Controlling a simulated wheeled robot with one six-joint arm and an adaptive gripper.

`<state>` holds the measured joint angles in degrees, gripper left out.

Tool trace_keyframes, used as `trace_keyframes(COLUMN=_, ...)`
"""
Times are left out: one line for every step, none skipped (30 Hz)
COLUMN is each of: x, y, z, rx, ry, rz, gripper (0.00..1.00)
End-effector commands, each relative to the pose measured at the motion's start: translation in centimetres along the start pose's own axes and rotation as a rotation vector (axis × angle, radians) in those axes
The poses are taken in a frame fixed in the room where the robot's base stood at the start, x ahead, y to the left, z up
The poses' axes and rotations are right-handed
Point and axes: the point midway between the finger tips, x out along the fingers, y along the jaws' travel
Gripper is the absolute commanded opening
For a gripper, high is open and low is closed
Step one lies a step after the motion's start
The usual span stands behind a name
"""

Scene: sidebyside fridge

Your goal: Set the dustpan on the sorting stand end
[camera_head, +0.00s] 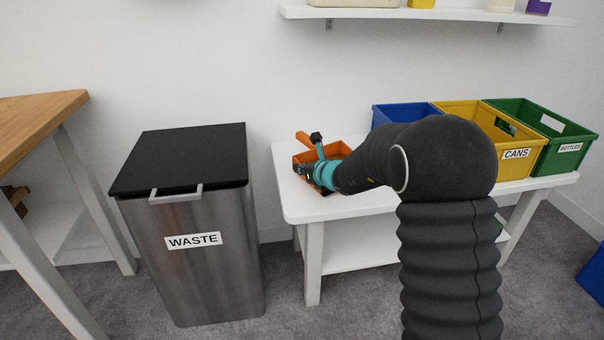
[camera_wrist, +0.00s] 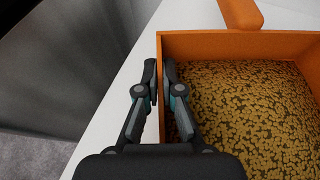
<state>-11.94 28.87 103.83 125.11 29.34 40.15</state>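The orange dustpan (camera_head: 340,150) is at the left end of the white sorting stand (camera_head: 350,206). Its handle (camera_wrist: 240,12) points away toward the wall. In the wrist view, the dustpan (camera_wrist: 240,43) is filled with small yellow-brown bits (camera_wrist: 255,105). My gripper (camera_wrist: 160,68) has one finger on each side of the dustpan's left wall, with the fingers close together on that thin wall. In the head view, my gripper (camera_head: 300,171) and wrist cover part of the dustpan. Whether its underside touches the stand is hidden.
Blue (camera_head: 390,112), yellow (camera_head: 465,122) and green (camera_head: 550,150) bins stand on the right of the stand. A steel waste bin (camera_head: 195,245) with a black lid stands left of it, across a gap. A wooden-topped table (camera_head: 35,120) is far left; a shelf (camera_head: 430,14) hangs above.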

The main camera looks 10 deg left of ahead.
Motion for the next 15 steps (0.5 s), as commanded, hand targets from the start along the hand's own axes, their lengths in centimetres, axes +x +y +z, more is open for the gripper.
trace_keyframes(x=0.25, y=0.0, z=-0.57, rx=0.001, ry=0.0, rz=0.0, gripper=0.0)
trace_keyframes(x=0.32, y=0.0, z=-0.73, rx=-0.001, ry=-0.001, rz=0.0, gripper=0.0)
trace_keyframes(x=0.37, y=-0.01, z=-0.86, rx=-0.001, ry=-0.002, rz=-0.001, gripper=0.0)
trace_keyframes(x=0.39, y=-0.02, z=-0.9, rx=-0.001, ry=-0.002, rz=-0.001, gripper=0.0)
trace_keyframes(x=0.4, y=-0.02, z=-0.9, rx=-0.001, ry=-0.002, rz=-0.001, gripper=0.0)
trace_keyframes(x=0.39, y=-0.02, z=-0.88, rx=-0.001, ry=-0.003, rz=-0.001, gripper=0.0)
trace_keyframes(x=0.38, y=-0.02, z=-0.87, rx=-0.001, ry=-0.003, rz=-0.001, gripper=0.0)
trace_keyframes(x=0.38, y=-0.02, z=-0.86, rx=-0.001, ry=-0.003, rz=-0.001, gripper=0.0)
trace_keyframes(x=0.38, y=-0.02, z=-0.86, rx=-0.001, ry=-0.002, rz=-0.001, gripper=0.0)
trace_keyframes(x=0.38, y=-0.02, z=-0.86, rx=-0.001, ry=-0.002, rz=-0.001, gripper=0.0)
trace_keyframes(x=0.39, y=-0.01, z=-0.88, rx=-0.001, ry=-0.002, rz=-0.001, gripper=0.0)
trace_keyframes(x=0.42, y=-0.01, z=-0.95, rx=-0.001, ry=-0.002, rz=-0.001, gripper=0.0)
trace_keyframes(x=0.46, y=-0.01, z=-1.04, rx=-0.001, ry=-0.002, rz=-0.001, gripper=0.0)
trace_keyframes(x=0.49, y=-0.01, z=-1.13, rx=-0.001, ry=-0.002, rz=-0.001, gripper=0.0)
trace_keyframes(x=0.53, y=-0.01, z=-1.21, rx=-0.001, ry=-0.002, rz=-0.001, gripper=0.0)
